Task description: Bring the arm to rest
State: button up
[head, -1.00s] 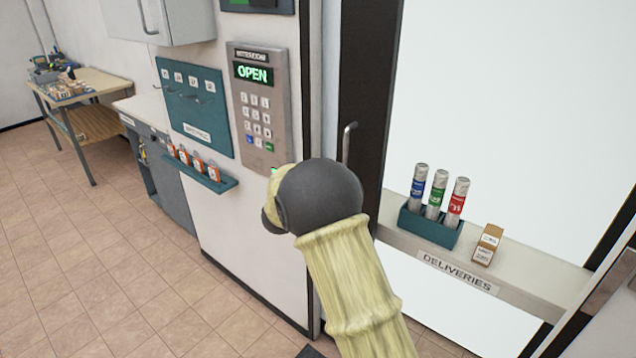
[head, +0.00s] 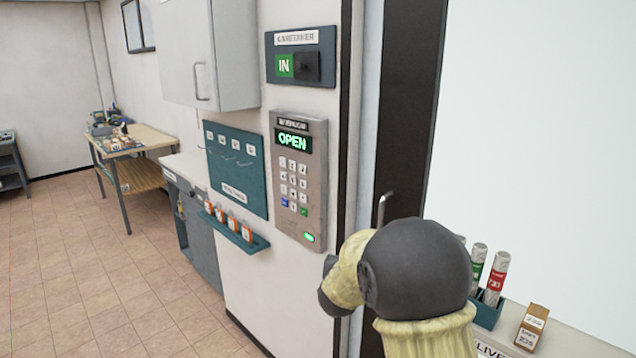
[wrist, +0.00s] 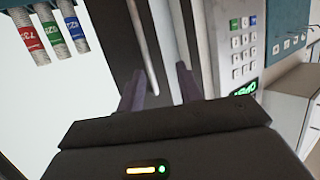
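My arm shows in the head view with its rounded dark joint near the lower middle, and it hides my gripper there. The keypad panel (head: 300,185) on the wall reads "OPEN" and has a lit green key. A metal door handle (head: 383,208) stands just behind my arm joint, and in the wrist view the handle bar (wrist: 143,45) lies beyond the fingers.
A ledge at the right holds a teal rack (head: 487,311) of labelled tubes and a small brown box (head: 531,327). A small shelf (head: 234,234) with orange-labelled items and a hook board (head: 236,168) are on the wall. A table (head: 130,146) stands far left; the floor between is clear.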

jog(key=s+d+f+n+g+y, duration=0.1)
jog(key=s+f+g, duration=0.2)
jog(key=s, duration=0.7)
jog(key=s+d+f+n+g+y, duration=0.1)
jog(key=s+d+f+g, duration=0.1)
jog(key=s, duration=0.9)
jog(key=s+d+f+n+g+y, duration=0.1)
jog(key=s+f+g, duration=0.3)
jog(key=s, duration=0.6)
jog(key=shift+s+d+f+n+g+y, duration=0.25)
jog(key=shift+s+d+g+y, duration=0.35)
jog(key=shift+g, duration=0.6)
jog(key=shift+w, duration=0.25)
